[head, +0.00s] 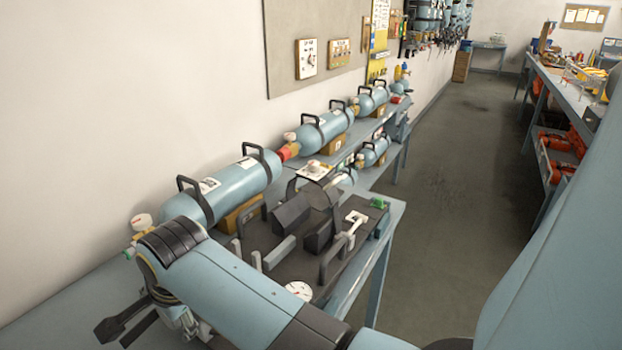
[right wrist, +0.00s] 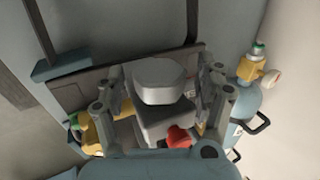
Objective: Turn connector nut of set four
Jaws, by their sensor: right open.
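Several blue cylinders with black handles lie in a row on the bench by the wall, the nearest large one (head: 235,188) in the head view. A red connector piece (head: 288,152) sits at its far end, and a white gauge (head: 141,222) at its near end. I cannot tell which set is number four. My right gripper (head: 126,320) is at the lower left, partly hidden by its own arm. In the right wrist view its fingers (right wrist: 160,92) are spread, with a red round part (right wrist: 179,137) low between them. I see nothing held. My left gripper is not in view.
A dark board (head: 258,238) with grey blocks and handles lies on the bench beside the cylinders. A brass valve (right wrist: 252,75) with a green top shows at the right in the wrist view. The floor aisle (head: 455,170) is clear. A loaded workbench (head: 565,82) stands across it.

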